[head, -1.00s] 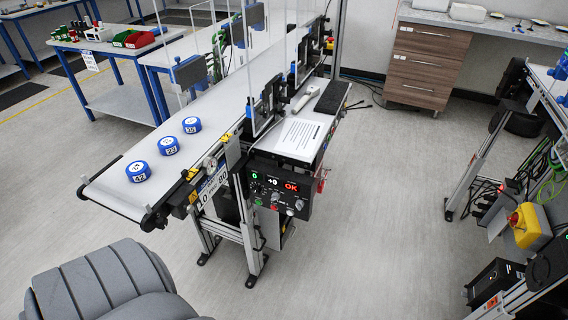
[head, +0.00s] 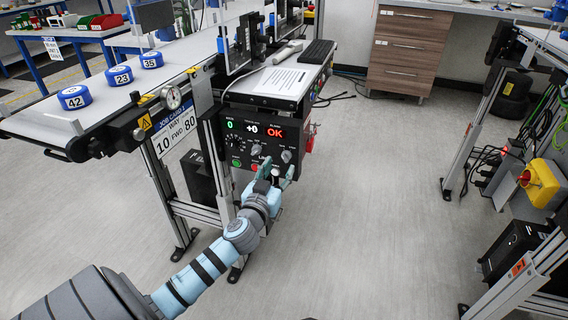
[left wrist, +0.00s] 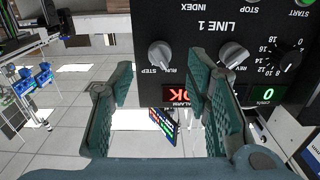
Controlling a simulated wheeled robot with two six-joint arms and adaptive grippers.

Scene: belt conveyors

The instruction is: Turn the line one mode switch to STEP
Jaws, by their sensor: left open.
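The LINE 1 control panel (head: 262,140) is a black box on the conveyor's front end, with lit displays reading 0, +0 and OK. Its mode switch (head: 287,156) is a grey knob at the right. In the left wrist view, which is upside down, the mode switch (left wrist: 160,54) shows between my finger directions, beside STEP and RUN labels; I cannot surely tell where it points. My left gripper (head: 277,170) is open and empty in front of the panel's lower right part. In the left wrist view, its green fingers (left wrist: 160,100) stand apart. My right gripper is out of view.
A second knob (left wrist: 233,54) marked REV sits beside the mode switch. Several numbered blue pucks (head: 122,76) lie on the conveyor belt (head: 40,122). A yellow box with a red button (head: 539,182) is at the right. The floor right of the panel is clear.

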